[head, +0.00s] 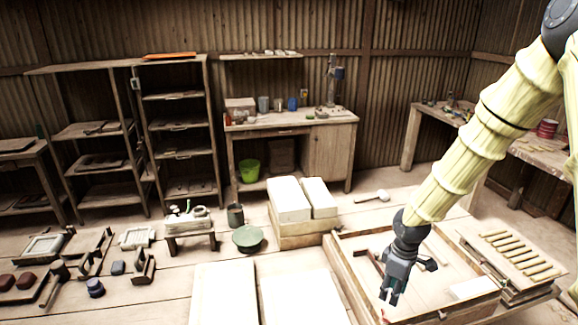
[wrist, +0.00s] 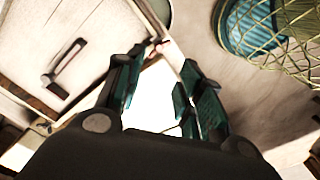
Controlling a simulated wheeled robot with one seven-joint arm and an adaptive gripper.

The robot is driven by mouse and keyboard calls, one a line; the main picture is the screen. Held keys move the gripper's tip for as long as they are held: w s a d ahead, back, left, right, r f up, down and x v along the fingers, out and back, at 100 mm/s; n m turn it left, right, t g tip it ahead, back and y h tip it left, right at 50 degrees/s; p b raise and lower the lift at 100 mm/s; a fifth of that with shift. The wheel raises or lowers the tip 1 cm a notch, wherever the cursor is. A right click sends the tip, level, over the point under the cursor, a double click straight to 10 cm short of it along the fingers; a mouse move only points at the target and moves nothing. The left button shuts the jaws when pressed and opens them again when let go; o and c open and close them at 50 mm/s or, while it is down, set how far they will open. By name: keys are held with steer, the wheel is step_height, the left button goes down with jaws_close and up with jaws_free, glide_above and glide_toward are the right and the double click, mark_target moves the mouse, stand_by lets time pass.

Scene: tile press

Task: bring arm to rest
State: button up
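My gripper (head: 388,298) hangs at the end of my arm on the right of the head view, pointing down over the near edge of a shallow wooden tray (head: 345,274). In the wrist view my gripper (wrist: 160,92) shows two teal fingers standing apart with a gap between them. No held object can be made out in the gap. A bright white surface lies behind the fingers. A small reddish thing shows near the fingertips in the head view, too small to identify.
White blocks (head: 289,200) stand left of the tray, with white slabs (head: 225,290) in front. A mallet (head: 372,196) lies behind. A rack of yellowish strips (head: 520,252) is at right. Shelves (head: 180,125) and a workbench (head: 300,125) line the back wall.

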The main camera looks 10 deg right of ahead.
steer(key=s+a+f+m+b, duration=0.1)
steer(key=s+a+f, duration=0.15)
steer(key=f, duration=0.25)
steer(key=s+a+f+m+y+b, duration=0.1)
steer(key=s+a+f, duration=0.1)
steer(key=a+f, duration=0.15)
steer(key=s+a+f+b, duration=0.1)
steer(key=s+a+f, duration=0.1)
steer(key=f, duration=0.4)
steer(key=s+a+f+m+b, duration=0.3)
steer(key=s+f, duration=0.7)
steer(key=s, duration=0.1)
steer(key=s+a+f+m+h+b, duration=0.1)
steer(key=s+a+f+m+b, duration=0.2)
steer(key=s+f, duration=0.6)
steer(key=s, duration=0.3)
steer(key=shift+a+f+m, duration=0.15)
steer(key=shift+f+m, duration=0.15)
steer(key=shift+f, duration=0.1)
